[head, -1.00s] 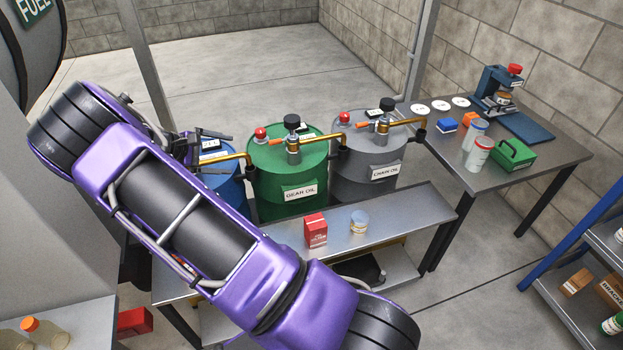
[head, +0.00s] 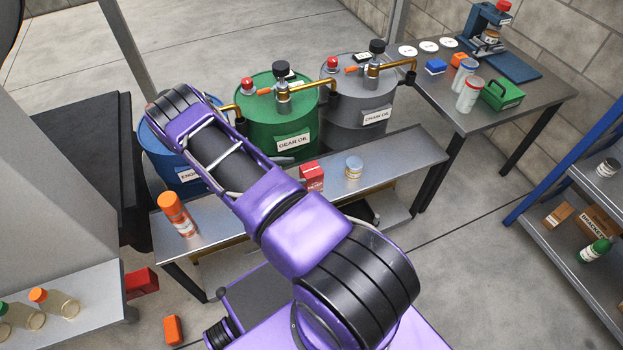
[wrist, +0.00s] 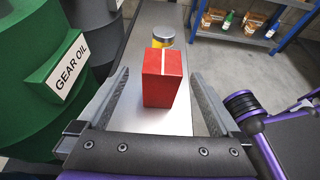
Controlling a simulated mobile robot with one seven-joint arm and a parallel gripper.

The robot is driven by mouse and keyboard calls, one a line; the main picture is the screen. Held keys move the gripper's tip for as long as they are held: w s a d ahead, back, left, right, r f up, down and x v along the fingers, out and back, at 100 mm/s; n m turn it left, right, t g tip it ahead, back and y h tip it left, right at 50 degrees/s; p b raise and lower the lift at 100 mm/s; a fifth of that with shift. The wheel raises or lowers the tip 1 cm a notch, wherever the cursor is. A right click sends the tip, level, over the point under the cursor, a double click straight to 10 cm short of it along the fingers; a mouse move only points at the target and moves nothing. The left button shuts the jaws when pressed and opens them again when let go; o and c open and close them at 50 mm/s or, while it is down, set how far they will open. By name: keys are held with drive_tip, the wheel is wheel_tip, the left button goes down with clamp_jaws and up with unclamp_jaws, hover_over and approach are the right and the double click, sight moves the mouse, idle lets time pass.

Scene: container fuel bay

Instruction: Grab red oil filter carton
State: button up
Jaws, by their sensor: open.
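The red oil filter carton (head: 312,177) stands upright on the narrow steel bench (head: 400,160) in front of the drums. It also shows in the wrist view (wrist: 163,80), upright. My gripper (wrist: 160,80) is open and empty, with one finger on each side of the carton in that view. Gaps show between the carton and both fingers. I cannot tell exactly how deep the carton sits between them. In the head view my arm largely hides the gripper.
The green gear oil drum (head: 285,115), grey chain oil drum (head: 358,105) and blue drum (head: 165,150) line the bench's back. An orange bottle (head: 177,214) stands at its left end.

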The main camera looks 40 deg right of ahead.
sight(307, 171)
drive_tip(key=shift+s+x, duration=0.2)
drive_tip(key=shift+x, duration=3.35)
drive_tip(key=shift+f, duration=0.1)
drive_tip(key=shift+a, duration=0.1)
drive_tip(key=shift+c, duration=0.3)
drive_tip(key=c, duration=1.5)
